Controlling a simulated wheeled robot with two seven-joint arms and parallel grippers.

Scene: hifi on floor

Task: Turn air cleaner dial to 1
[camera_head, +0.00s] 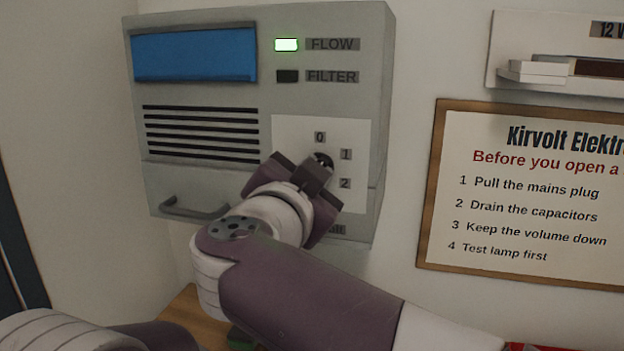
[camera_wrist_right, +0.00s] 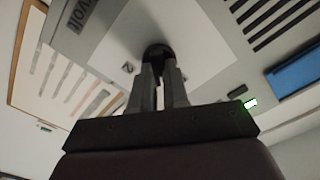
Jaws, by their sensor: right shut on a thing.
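The air cleaner (camera_head: 258,104) is a grey box on the wall with a blue panel, black vent slots and a white dial plate (camera_head: 362,134) marked 0, 1 and 2. The FLOW lamp (camera_head: 286,45) is lit green; the FILTER lamp (camera_head: 287,76) is dark. My right gripper (camera_head: 321,165) is at the dial plate. In the right wrist view, my right gripper (camera_wrist_right: 158,68) has its fingers shut on the black dial (camera_wrist_right: 157,51). The gripper hides most of the dial in the head view, so I cannot tell where its pointer stands. My left gripper is not in view.
A framed notice (camera_head: 530,190) hangs on the wall to the right, below a white shelf-like unit (camera_head: 540,73). A grey handle (camera_head: 194,210) sticks out at the cleaner's lower left. A wooden surface (camera_head: 184,312) shows below.

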